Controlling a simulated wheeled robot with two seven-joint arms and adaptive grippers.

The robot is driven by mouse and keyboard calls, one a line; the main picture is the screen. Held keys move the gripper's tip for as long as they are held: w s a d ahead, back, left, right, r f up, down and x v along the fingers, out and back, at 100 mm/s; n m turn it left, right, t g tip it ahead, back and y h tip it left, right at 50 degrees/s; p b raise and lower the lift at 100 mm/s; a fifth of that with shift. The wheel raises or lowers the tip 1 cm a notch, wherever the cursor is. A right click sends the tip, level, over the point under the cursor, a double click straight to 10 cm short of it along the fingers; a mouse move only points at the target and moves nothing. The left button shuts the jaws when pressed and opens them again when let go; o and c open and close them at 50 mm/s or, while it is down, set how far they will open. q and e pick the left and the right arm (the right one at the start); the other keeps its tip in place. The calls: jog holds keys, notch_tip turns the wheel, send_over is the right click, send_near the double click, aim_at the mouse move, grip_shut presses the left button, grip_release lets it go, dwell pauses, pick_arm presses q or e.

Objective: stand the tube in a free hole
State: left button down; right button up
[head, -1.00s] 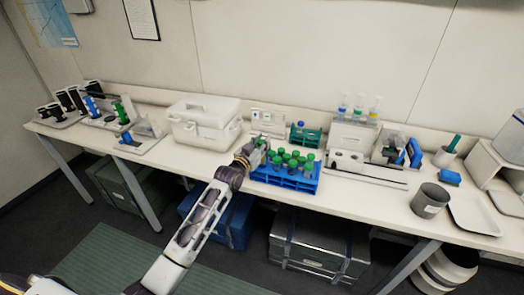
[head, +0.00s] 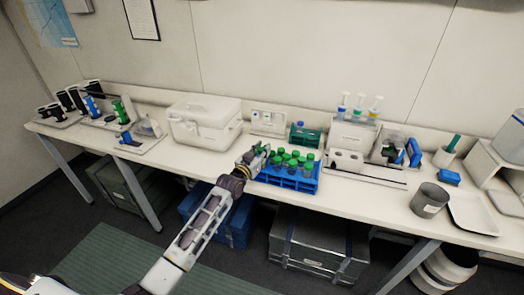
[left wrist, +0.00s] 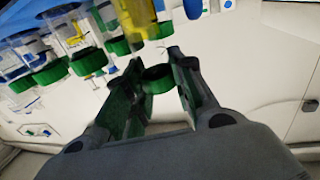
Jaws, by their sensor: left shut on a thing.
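My left gripper (head: 257,154) is at the left end of a blue tube rack (head: 297,184) on the bench. In the left wrist view its two fingers (left wrist: 160,92) are shut on a green-capped tube (left wrist: 157,78). The cap shows between the fingers; I cannot make out how the tube's lower end stands to the rack. Several green-capped tubes (head: 292,156) stand in the rack, and some of their caps (left wrist: 52,71) show close by in the left wrist view. The free holes are hard to tell. My right gripper is not in view.
A white case (head: 205,125) stands left of the rack. Behind it are a small green rack (head: 304,135) and a white panel (head: 268,122). To the right are a white stand with syringe-like items (head: 355,134), a grey cup (head: 429,200) and a white tray (head: 474,213).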

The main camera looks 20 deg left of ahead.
pick_arm(q)
jog(key=shift+s+f, duration=0.1)
jog(key=shift+f, duration=0.65)
jog(key=c, duration=1.2)
grip_release()
jog(key=shift+f, duration=0.2)
jog(key=shift+s, duration=0.1)
jog(key=shift+d, duration=0.1)
jog(key=shift+r, duration=0.5)
jog(key=shift+r+b+v, duration=0.15)
jog(key=shift+b+v, duration=0.05)
jog(key=shift+v, duration=1.75)
jog(key=shift+r+b+v, duration=0.15)
jog(key=shift+b+v, duration=0.1)
jog(key=shift+v, duration=1.7)
jog(key=shift+r+b+v, duration=0.15)
jog(key=shift+b+v, duration=0.05)
jog(key=shift+v, duration=1.75)
